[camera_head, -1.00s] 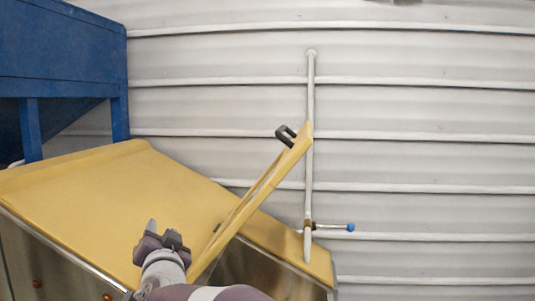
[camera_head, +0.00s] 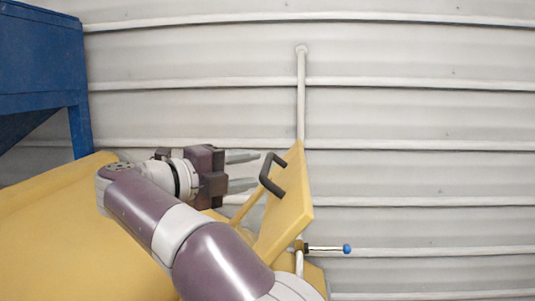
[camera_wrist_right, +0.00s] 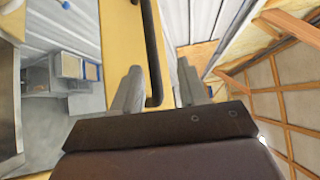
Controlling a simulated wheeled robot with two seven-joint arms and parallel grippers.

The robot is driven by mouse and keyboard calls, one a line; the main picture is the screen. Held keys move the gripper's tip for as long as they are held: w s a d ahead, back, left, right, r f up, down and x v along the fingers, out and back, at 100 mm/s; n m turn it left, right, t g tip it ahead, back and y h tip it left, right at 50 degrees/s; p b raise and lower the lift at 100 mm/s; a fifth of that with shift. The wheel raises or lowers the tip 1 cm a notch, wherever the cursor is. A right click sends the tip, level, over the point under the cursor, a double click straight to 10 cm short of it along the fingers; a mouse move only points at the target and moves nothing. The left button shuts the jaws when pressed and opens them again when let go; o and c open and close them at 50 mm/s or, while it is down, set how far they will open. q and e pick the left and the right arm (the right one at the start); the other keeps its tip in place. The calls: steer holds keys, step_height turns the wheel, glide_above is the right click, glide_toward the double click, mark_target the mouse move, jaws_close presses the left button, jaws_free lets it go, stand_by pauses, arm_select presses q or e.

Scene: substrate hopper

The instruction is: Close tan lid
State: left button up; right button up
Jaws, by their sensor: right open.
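The tan lid (camera_head: 290,210) stands raised and tilted above the tan hopper top in the head view. A black handle (camera_head: 272,176) is fixed to its face near the upper left edge. My right gripper (camera_head: 243,171) is open, with its fingers pointing right toward the handle. In the right wrist view the lid (camera_wrist_right: 122,45) runs up the picture, and the black handle (camera_wrist_right: 153,50) lies between the two fingers (camera_wrist_right: 158,90). The fingers are not closed on it. My right arm hides part of the hopper and the lower lid. My left gripper is not in view.
The tan hopper top (camera_head: 50,230) spreads over the lower left. A blue steel frame (camera_head: 40,60) stands at the upper left. A pipe (camera_head: 301,100) with a blue-tipped valve lever (camera_head: 328,249) runs down the corrugated wall (camera_head: 430,120) behind the lid.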

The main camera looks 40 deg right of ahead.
mark_target(264, 164)
steer(key=w+d, duration=0.1)
steer(key=d, duration=0.1)
steer(key=w+d+f+p, duration=0.1)
steer(key=w, duration=0.1)
steer(key=w+d+p, duration=0.1)
steer(key=d, duration=0.1)
steer(key=shift+w+d+f, duration=0.15)
steer(key=shift+w+d, duration=0.15)
steer(key=shift+s+d+r, duration=0.1)
steer(key=shift+s, duration=0.4)
steer(key=shift+s+d+r, duration=0.1)
steer(key=shift+s, duration=0.6)
steer(key=c, duration=0.3)
steer(key=shift+w+a, duration=0.1)
jaws_close()
steer(key=shift+w, duration=0.15)
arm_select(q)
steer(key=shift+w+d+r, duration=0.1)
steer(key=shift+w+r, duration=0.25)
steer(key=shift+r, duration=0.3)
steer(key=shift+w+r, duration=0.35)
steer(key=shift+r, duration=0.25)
arm_select(e)
steer(key=shift+r, duration=0.1)
